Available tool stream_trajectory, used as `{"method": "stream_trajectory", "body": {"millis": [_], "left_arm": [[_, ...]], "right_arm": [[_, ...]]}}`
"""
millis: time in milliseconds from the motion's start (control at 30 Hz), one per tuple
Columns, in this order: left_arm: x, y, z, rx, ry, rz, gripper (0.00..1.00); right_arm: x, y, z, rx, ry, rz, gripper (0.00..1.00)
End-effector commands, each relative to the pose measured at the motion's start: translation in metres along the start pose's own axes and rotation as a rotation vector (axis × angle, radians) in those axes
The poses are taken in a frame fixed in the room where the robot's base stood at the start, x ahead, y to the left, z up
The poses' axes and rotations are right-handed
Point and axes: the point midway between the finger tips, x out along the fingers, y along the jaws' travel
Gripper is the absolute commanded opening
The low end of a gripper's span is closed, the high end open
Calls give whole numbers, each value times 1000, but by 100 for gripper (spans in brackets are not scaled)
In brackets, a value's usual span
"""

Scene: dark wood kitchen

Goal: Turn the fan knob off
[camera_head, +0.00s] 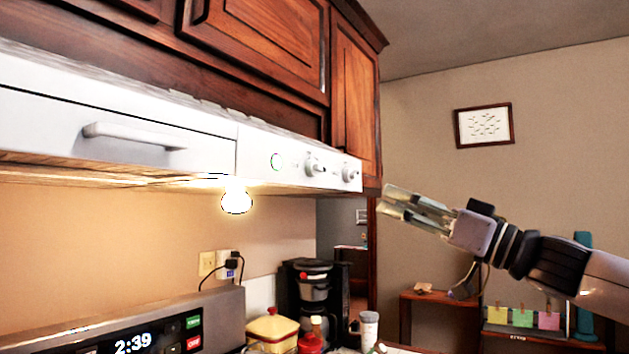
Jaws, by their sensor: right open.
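A white range hood (200,140) hangs under the dark wood cabinets, with a long handle on its front. Two knobs sit at the right end of its front panel: one knob (314,165) nearer the middle, and another knob (349,174) close to the right edge. I cannot tell which knob is the fan's. My right gripper (386,205) is open and empty, pointing left, to the right of and slightly below the hood's right end, apart from the knobs. My left gripper is not in view.
A lit bulb (237,197) hangs below the hood. Below are a stove panel (160,325) with a clock, a coffee maker (312,295), a yellow pot (272,328) and small jars. Dark cabinets (260,45) overhang the hood. The space right of the hood is open.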

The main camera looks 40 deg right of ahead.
Motion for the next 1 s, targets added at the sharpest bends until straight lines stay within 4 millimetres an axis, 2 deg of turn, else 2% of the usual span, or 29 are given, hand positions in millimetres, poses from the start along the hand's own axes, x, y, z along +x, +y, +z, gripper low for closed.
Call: {"method": "stream_trajectory", "body": {"millis": [100,233,467,700,1000], "left_arm": [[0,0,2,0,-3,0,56],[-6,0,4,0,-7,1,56],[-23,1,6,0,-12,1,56],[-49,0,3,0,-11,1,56],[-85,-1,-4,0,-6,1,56]], "right_arm": [[-6,-2,-12,8,20,-2,46],[9,-2,-13,10,20,-6,46],[57,-2,-14,14,18,-5,46],[109,-3,-16,13,16,-5,46],[153,-4,-17,10,15,-6,46]]}}
